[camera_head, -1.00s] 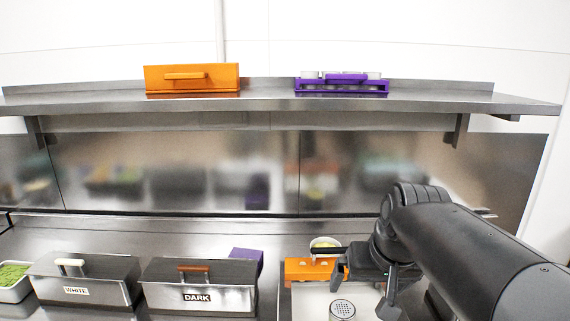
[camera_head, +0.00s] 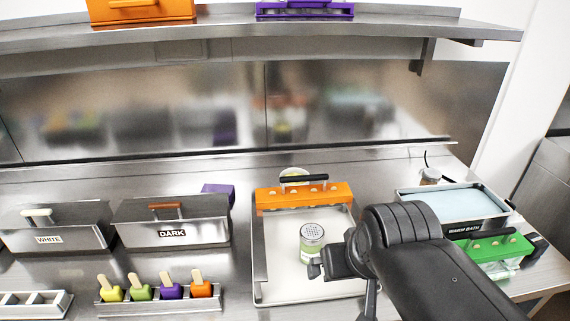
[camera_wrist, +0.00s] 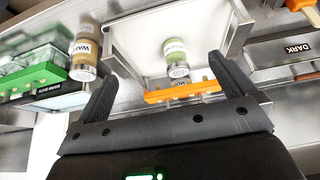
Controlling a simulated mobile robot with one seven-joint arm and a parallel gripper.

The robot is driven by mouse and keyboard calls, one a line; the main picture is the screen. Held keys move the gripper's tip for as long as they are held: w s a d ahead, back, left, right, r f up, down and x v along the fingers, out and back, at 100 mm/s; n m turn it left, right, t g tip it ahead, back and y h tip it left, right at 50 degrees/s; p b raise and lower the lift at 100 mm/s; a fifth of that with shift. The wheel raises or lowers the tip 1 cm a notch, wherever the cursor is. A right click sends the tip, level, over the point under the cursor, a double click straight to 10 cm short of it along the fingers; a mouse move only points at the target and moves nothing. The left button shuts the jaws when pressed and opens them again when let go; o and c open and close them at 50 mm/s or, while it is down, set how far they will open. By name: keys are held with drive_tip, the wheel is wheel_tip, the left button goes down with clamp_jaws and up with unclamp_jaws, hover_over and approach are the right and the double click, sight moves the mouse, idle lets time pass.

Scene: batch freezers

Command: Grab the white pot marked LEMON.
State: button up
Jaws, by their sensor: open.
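A pale round pot (camera_head: 294,173) shows only its rim and yellowish top behind the orange mould (camera_head: 335,193) in the head view. No LEMON mark is readable, so I cannot tell whether it is the named pot. My gripper (camera_head: 318,268) is over the metal tray, beside a shaker jar (camera_head: 312,240) with a perforated lid and pale green contents. In the wrist view my gripper (camera_wrist: 162,68) has its two fingers spread wide with nothing between them. The jar (camera_wrist: 175,55) and orange mould (camera_wrist: 185,92) lie beyond the fingers; the pale pot is not discernible there.
Bins marked WHITE (camera_head: 55,228) and DARK (camera_head: 172,222) stand left, with several coloured pops (camera_head: 158,292) in front. A shelf (camera_head: 380,25) overhangs the back.

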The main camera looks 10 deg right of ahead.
drive_tip(key=w+r+g, duration=0.1)
drive_tip(key=w+r, duration=0.2)
drive_tip(key=w, duration=0.3)
drive_tip(key=w+r, duration=0.3)
drive_tip(key=w, duration=0.4)
drive_tip(key=n+g, duration=0.2)
drive_tip(key=g, duration=0.1)
hover_over(297, 169)
drive_tip(key=s, duration=0.6)
wheel_tip(297, 169, down, 12)
drive_tip(key=f, duration=0.3)
drive_tip(key=w+f, duration=0.1)
drive_tip(key=shift+a+f, duration=0.4)
drive_tip(key=shift+w+a+f, duration=0.1)
drive_tip(key=shift+w+f, duration=0.05)
drive_tip(key=shift+f, duration=0.75)
drive_tip(key=shift+w+a+f, duration=0.1)
drive_tip(key=shift+w+f, duration=0.05)
drive_tip(key=shift+f, duration=0.7)
drive_tip(key=shift+w+a+f, duration=0.1)
drive_tip(key=shift+w+f, duration=0.05)
drive_tip(key=shift+f, duration=0.75)
drive_tip(key=shift+c, duration=0.3)
drive_tip(key=c, duration=0.9)
